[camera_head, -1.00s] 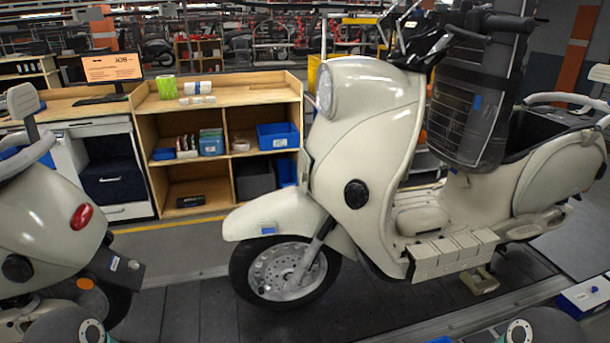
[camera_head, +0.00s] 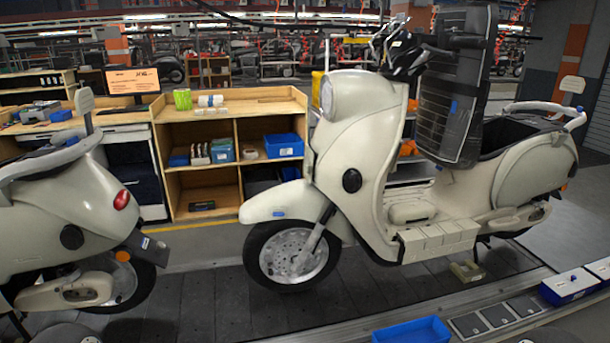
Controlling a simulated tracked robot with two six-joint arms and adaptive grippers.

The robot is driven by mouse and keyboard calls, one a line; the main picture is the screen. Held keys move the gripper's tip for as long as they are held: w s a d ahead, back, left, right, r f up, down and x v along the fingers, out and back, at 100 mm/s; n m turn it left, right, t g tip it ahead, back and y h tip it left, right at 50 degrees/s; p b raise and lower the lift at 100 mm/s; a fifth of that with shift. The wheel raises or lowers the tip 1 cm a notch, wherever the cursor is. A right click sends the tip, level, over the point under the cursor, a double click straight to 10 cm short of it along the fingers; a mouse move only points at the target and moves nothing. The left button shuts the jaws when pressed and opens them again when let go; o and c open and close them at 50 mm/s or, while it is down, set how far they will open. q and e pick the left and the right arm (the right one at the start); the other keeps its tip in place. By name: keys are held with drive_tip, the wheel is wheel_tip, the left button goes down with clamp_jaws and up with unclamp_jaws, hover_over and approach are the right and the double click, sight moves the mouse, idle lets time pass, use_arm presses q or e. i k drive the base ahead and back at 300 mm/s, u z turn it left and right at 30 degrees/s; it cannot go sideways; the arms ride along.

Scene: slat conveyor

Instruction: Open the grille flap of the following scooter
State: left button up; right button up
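A cream scooter (camera_head: 365,140) stands upright on the conveyor, facing left, with its round headlight (camera_head: 327,96) at the front. Its front wheel (camera_head: 290,256) rests on the slats under a rounded fender. The front of its shield, above the fender, is seen almost edge-on, and I cannot make out a grille flap there. Another cream scooter (camera_head: 50,225) stands ahead of it at the left, showing its tail with a red lamp. Only small parts of my arms show at the bottom edge. Neither gripper is in view.
A blue tray (camera_head: 412,332) lies at the bottom edge of the conveyor, and a blue-white box (camera_head: 568,289) stands at the right. A wooden shelf (camera_head: 210,170) with bins stands behind. Bare conveyor slats (camera_head: 205,300) lie between the scooters.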

sight(308, 169)
drive_tip(key=u, duration=0.3)
drive_tip(key=i, duration=1.15)
drive_tip(key=u, duration=0.15)
